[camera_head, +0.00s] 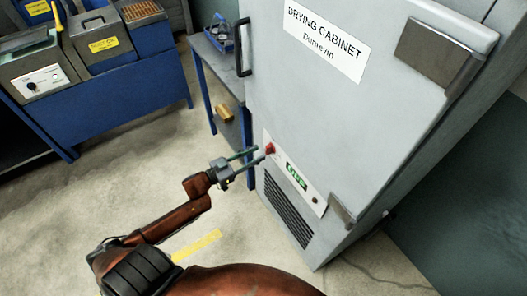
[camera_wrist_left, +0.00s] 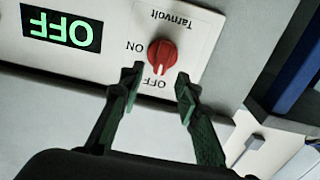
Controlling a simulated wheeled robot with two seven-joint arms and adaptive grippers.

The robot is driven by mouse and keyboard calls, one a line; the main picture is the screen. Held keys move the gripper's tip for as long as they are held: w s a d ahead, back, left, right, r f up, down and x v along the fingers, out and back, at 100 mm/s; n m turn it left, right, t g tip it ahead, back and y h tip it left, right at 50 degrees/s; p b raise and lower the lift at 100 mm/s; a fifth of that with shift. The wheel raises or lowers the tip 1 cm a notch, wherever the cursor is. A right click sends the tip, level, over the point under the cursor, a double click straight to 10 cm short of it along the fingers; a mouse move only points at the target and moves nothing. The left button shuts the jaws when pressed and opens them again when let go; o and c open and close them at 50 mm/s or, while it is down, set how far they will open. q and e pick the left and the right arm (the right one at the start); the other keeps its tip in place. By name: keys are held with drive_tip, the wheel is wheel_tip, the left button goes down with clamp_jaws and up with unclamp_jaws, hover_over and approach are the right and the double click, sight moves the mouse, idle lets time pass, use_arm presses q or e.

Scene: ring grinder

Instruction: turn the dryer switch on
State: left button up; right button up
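The dryer is the tall grey drying cabinet (camera_head: 330,110), its door shut. Its switch is a red rotary knob (camera_head: 270,148) on a pale panel low on the front. In the left wrist view the knob (camera_wrist_left: 162,55) appears upside down, with ON and OFF marked beside it; its ridge seems to line up with OFF. A green-lit display (camera_wrist_left: 62,28) reads OFF. My left gripper (camera_head: 256,154) is open, its fingers pointing at the knob. In the left wrist view its fingertips (camera_wrist_left: 158,84) lie on either side just short of the knob, apparently not touching it. My right gripper is not in view.
A vent grille (camera_head: 287,208) sits below the panel. A blue-legged table (camera_head: 203,84) stands beside the cabinet, and a blue workbench (camera_head: 120,95) with grey machines is at upper left. The floor (camera_head: 130,165) around my left arm is clear.

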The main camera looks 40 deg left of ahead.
sight(266, 150)
use_arm(q)
drive_tip(key=shift+x, duration=1.85)
drive_tip(key=shift+c, duration=0.5)
clamp_jaws()
